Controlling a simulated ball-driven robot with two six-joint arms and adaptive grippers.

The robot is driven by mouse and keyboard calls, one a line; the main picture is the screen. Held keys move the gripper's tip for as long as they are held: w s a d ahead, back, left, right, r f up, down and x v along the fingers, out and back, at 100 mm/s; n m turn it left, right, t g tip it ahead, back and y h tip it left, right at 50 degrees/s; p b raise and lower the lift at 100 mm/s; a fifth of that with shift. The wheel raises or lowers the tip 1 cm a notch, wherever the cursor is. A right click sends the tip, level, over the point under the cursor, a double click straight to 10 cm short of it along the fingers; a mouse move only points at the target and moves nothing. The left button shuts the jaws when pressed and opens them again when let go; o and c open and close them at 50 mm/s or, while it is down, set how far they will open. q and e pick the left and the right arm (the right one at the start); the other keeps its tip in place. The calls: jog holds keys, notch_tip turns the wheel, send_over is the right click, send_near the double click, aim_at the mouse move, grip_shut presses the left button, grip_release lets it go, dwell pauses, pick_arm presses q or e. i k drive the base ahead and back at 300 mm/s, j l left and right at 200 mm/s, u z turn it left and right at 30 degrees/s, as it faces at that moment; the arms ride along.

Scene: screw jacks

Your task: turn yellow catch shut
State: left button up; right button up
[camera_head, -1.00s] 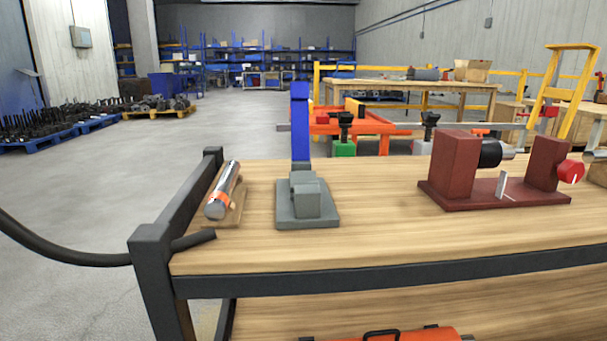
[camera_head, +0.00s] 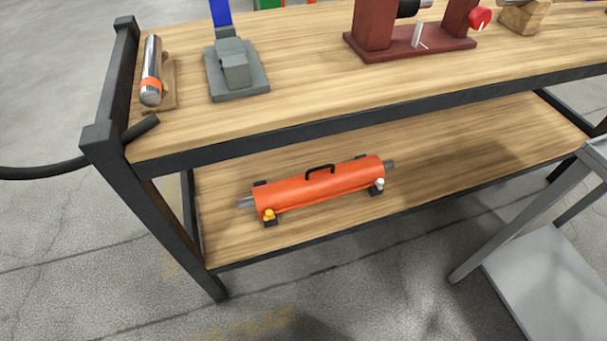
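An orange cylindrical case (camera_head: 325,187) with a black top handle (camera_head: 320,170) lies on the lower shelf of the bench, with a grey rod end showing at each side. A small yellow catch (camera_head: 269,214) sits low on its front at the left end. A similar white catch (camera_head: 379,184) sits at the right end. The yellow catch is too small to tell whether it is open or shut. Neither of my grippers shows in the head view.
The wooden lower shelf (camera_head: 450,160) is otherwise clear. The bench top (camera_head: 300,75) overhangs it, carrying a grey block fixture (camera_head: 236,72), a dark red stand (camera_head: 415,45) and a silver cylinder (camera_head: 151,72). A grey metal cart (camera_head: 540,280) stands at the right. Floor in front is open.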

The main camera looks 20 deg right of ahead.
aim_at(271, 215)
jog(key=u, duration=2.4)
jog(key=i+j+u, duration=0.1)
jog(key=i, duration=0.45)
jog(key=i+j+u, duration=0.1)
jog(key=i+j, duration=0.15)
jog(key=i, duration=0.35)
jog(key=i+l+z, duration=0.15)
jog(key=z, duration=0.3)
jog(key=i+z, duration=0.7)
jog(key=z, duration=0.15)
jog(key=i+j+z, duration=0.15)
jog(key=z, duration=0.3)
jog(key=i+l+z, duration=0.1)
jog(key=i+z, duration=0.25)
jog(key=i, duration=0.35)
jog(key=i+j+z, duration=0.1)
jog(key=i+z, duration=0.2)
jog(key=i, duration=0.35)
jog(key=i+z, duration=0.45)
jog(key=i+j+z, duration=0.2)
jog(key=z, duration=0.3)
jog(key=i+j+z, duration=0.25)
jog(key=z, duration=2.5)
